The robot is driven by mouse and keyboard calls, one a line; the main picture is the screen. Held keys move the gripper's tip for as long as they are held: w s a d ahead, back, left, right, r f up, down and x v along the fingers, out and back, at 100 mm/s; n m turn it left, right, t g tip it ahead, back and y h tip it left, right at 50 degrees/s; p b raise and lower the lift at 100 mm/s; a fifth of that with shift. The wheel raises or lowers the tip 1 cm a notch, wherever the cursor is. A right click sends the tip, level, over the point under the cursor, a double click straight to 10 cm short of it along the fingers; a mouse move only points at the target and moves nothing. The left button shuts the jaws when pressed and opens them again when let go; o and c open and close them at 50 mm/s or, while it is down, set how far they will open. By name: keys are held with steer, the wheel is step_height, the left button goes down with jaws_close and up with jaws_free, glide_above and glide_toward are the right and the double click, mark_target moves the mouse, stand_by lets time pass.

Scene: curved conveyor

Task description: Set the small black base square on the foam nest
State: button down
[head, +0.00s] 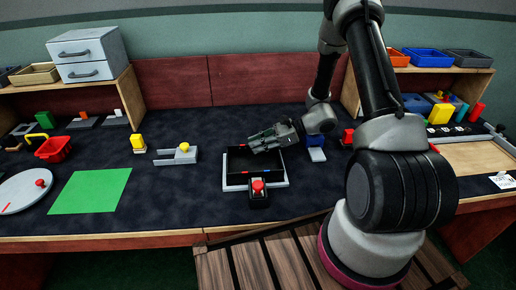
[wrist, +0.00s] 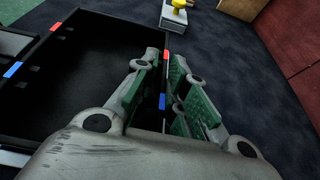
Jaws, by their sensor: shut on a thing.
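The small black base (head: 238,163) is a shallow open tray with red and blue marks on its walls. It lies over the light grey foam nest (head: 286,172) in the middle of the table. I cannot tell whether the base is fully seated. My gripper (head: 262,139) is at the base's back wall. In the wrist view, my gripper (wrist: 163,75) has its green-padded fingers on either side of one marked wall of the base (wrist: 95,60), shut on it.
A black box with a red button (head: 258,188) stands directly in front of the nest. A grey block with a yellow knob (head: 183,150) is to the left. Dark table is free between the green mat (head: 90,190) and the nest.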

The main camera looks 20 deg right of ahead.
steer(key=shift+f, duration=0.75)
steer(key=c, duration=1.5)
jaws_free()
steer(key=shift+f, duration=0.1)
steer(key=shift+o, duration=0.2)
